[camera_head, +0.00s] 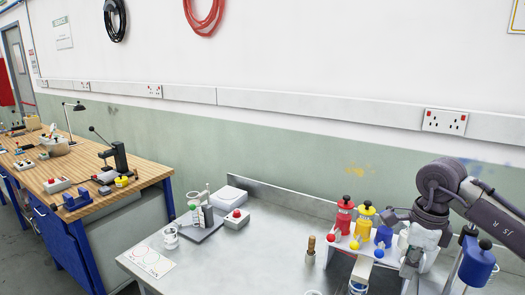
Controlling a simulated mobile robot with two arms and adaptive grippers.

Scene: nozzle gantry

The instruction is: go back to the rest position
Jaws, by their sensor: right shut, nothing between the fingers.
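My right arm comes in from the right edge, and its gripper (409,262) points down over the right part of the metal bench (262,258). The gripper is small in the picture; it is shut and nothing shows between its fingers. It is just right of the nozzle gantry, which carries a red bottle (344,217), a yellow bottle (363,224) and a blue bottle (384,236). The arm and gripper hide part of the gantry's right side. My left gripper is out of view.
A blue container (476,265) hangs close to my right forearm. A wooden-handled tool (311,248) stands left of the gantry. A red-button box (236,219), grey tray (200,227) and printed sheet (151,262) lie further left. The bench's middle is clear. A wooden workbench (145,172) stands left.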

